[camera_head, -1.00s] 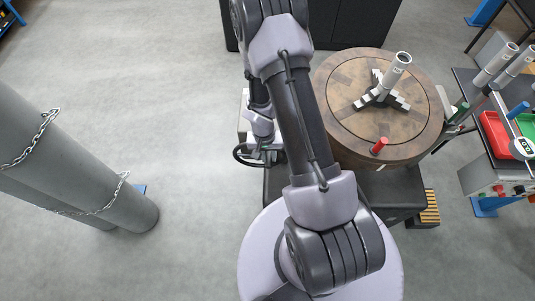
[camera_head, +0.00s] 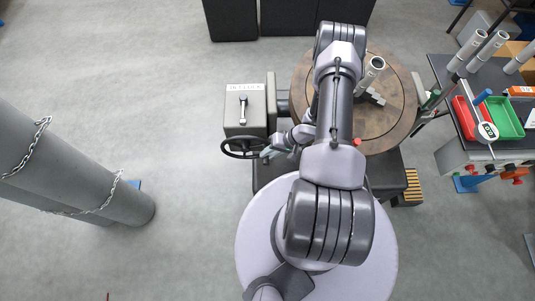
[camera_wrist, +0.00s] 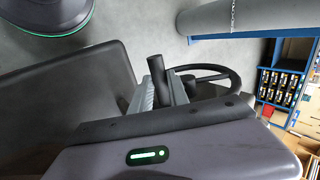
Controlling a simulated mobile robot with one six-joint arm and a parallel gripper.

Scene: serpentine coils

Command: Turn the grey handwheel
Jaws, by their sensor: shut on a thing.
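The handwheel (camera_head: 243,147) is a dark grey ring with spokes on the front of a light grey box. It also shows in the wrist view (camera_wrist: 237,77), behind the fingers and to their right. My gripper (camera_head: 268,153) is at the wheel's right side. In the wrist view my gripper (camera_wrist: 162,90) has its fingers closed around a dark upright cylindrical handle (camera_wrist: 157,68), which appears to belong to the wheel. The handle's lower part is hidden by the fingers and wrist.
The grey box (camera_head: 245,118) has a lever on top. A round wooden turntable (camera_head: 400,100) with a metal tube stands right of it, partly behind my arm. A bench with red and green trays (camera_head: 506,118) is at right.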

